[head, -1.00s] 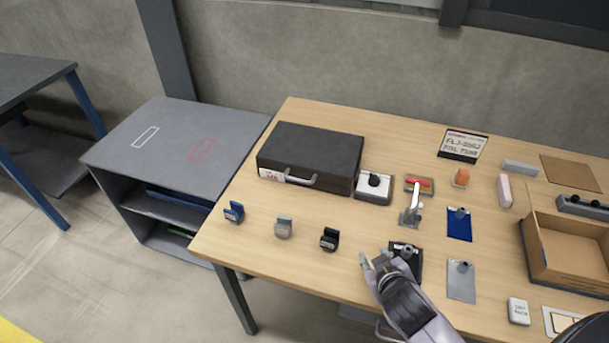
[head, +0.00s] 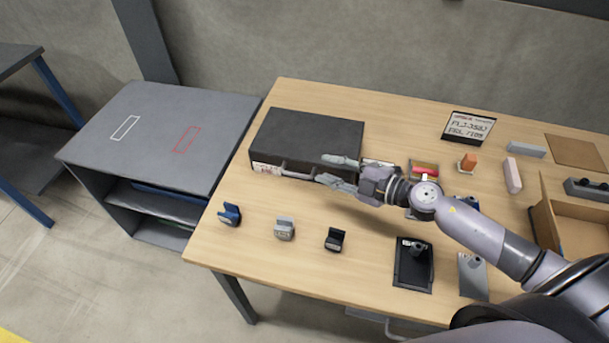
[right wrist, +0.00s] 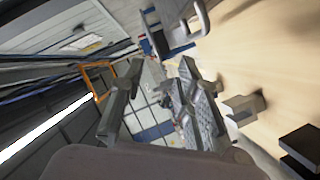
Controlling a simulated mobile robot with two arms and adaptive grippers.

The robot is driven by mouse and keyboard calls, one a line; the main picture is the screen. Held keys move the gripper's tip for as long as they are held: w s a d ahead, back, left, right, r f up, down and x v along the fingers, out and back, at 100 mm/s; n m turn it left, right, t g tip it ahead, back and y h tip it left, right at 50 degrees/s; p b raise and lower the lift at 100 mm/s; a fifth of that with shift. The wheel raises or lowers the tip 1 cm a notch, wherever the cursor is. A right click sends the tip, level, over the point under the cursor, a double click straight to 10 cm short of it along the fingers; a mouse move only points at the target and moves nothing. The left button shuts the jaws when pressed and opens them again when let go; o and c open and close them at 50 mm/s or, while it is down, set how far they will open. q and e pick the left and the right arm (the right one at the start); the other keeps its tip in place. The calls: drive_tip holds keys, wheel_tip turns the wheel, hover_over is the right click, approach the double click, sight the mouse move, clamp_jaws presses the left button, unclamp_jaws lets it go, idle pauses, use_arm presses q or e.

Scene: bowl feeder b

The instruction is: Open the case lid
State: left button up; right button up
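The black case (head: 310,132) lies closed on the wooden table, with a grey handle (head: 298,172) and a label on its front side. My right gripper (head: 326,169) is open and empty, its fingers pointing left near the case's front right corner, close to the right end of the handle. The fingers are also spread in the right wrist view (right wrist: 160,90), where a grey bracket that looks like the handle (right wrist: 204,18) shows at the top. I cannot tell whether a finger touches the case. My left gripper is not in view.
A blue holder (head: 230,215), a grey holder (head: 284,229) and a black holder (head: 334,240) stand in front of the case. My right arm partly hides small items right of it. A cardboard box (head: 575,225) stands at right. A grey shelf unit (head: 160,125) stands left of the table.

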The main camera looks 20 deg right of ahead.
drive_tip(key=b, duration=0.2)
approach(306, 177)
drive_tip(key=x, duration=0.2)
drive_tip(key=shift+w+a, duration=0.2)
drive_tip(key=p+x, duration=0.1)
drive_tip(key=x, duration=0.6)
drive_tip(key=shift+w+a+f, duration=0.15)
drive_tip(key=shift+w+a, duration=0.05)
drive_tip(key=shift+c, duration=0.4)
clamp_jaws()
